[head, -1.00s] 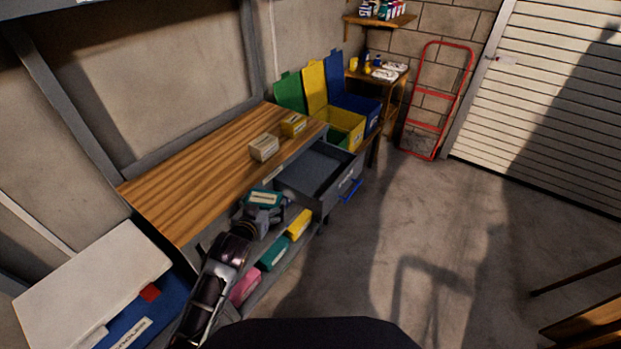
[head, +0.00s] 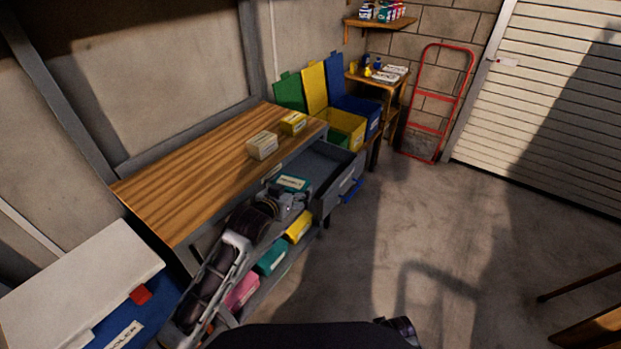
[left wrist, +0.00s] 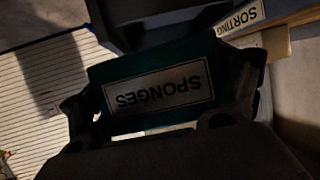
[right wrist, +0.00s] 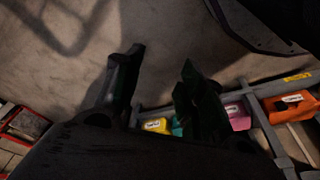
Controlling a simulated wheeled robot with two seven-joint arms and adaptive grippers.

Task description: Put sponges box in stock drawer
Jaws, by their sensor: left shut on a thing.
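The teal sponges box (head: 292,183) is held in my left gripper (head: 290,203), beside the near end of the open grey drawer (head: 345,185). In the left wrist view the box's label (left wrist: 160,90) reads SPONGES, upside down, with a gripper finger on each side. The drawer is pulled out from under the wooden bench top, and its inside looks empty where it shows. My right gripper (right wrist: 150,95) has its fingers apart with nothing between them, over the floor by the lower shelf.
Yellow (head: 299,226), teal (head: 271,257) and pink (head: 242,290) boxes sit on the lower shelf. Lidded bins (head: 345,128) stand beyond the drawer.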

